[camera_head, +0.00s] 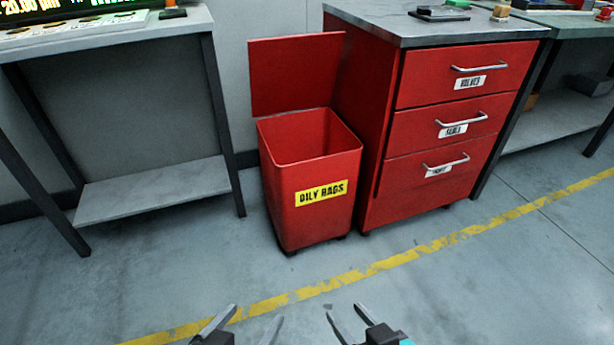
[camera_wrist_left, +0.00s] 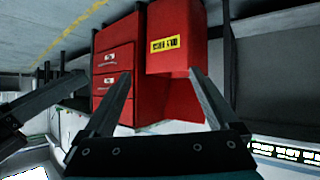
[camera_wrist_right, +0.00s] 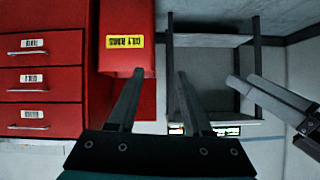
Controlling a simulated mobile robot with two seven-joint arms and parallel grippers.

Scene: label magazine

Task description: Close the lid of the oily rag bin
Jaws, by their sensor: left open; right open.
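The red oily rag bin (camera_head: 312,205) stands on the floor against the wall, with a yellow "OILY RAGS" label on its front. Its red lid (camera_head: 296,74) is up, tilted back nearly upright behind the open top. The bin also shows in the left wrist view (camera_wrist_left: 176,62) and in the right wrist view (camera_wrist_right: 126,58). My left gripper (camera_head: 255,322) is open and empty at the bottom of the head view, in front of the bin and apart from it. My right gripper (camera_head: 347,318) is open and empty just right of it, also apart from the bin.
A red drawer cabinet (camera_head: 380,125) with a grey top stands close at the bin's right. A grey workbench (camera_head: 150,190) with a lower shelf stands to the left. A yellow floor line (camera_head: 390,262) crosses in front. The floor between my grippers and the bin is clear.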

